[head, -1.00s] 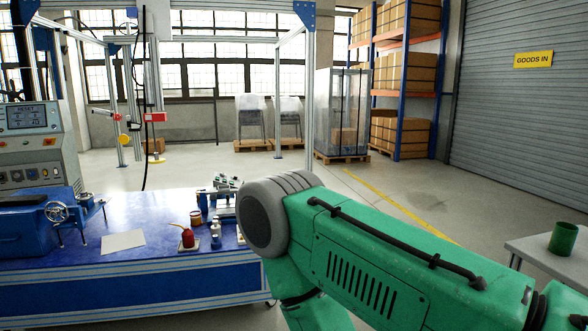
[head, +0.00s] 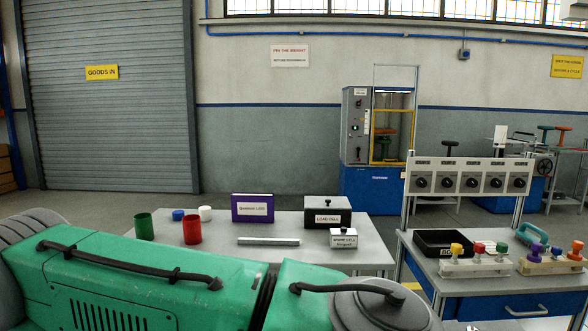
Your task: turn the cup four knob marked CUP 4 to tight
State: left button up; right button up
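A pale panel (head: 468,162) with a row of several dark round knobs stands on two metal posts at the right, above a bench. The fourth knob from the left (head: 494,184) sits right of the panel's middle. The small labels above the knobs are too small to read, so I cannot confirm which is CUP 4, nor how its pointer is set. My green arm crosses the lower left, well short of the panel. Neither of my grippers is in view.
The bench (head: 428,262) under the panel holds a black tray (head: 445,243) and racks with coloured-topped pieces (head: 480,262). A grey table (head: 350,222) left of it holds cups and boxes. A gap separates them.

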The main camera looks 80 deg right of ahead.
aim_at(495, 183)
jog(key=z, duration=3.65)
jog(key=i+l, duration=0.2)
jog(key=l, duration=0.15)
jog(key=i+l+u, duration=0.1)
jog(key=i+l, duration=0.3)
jog(key=l, duration=0.25)
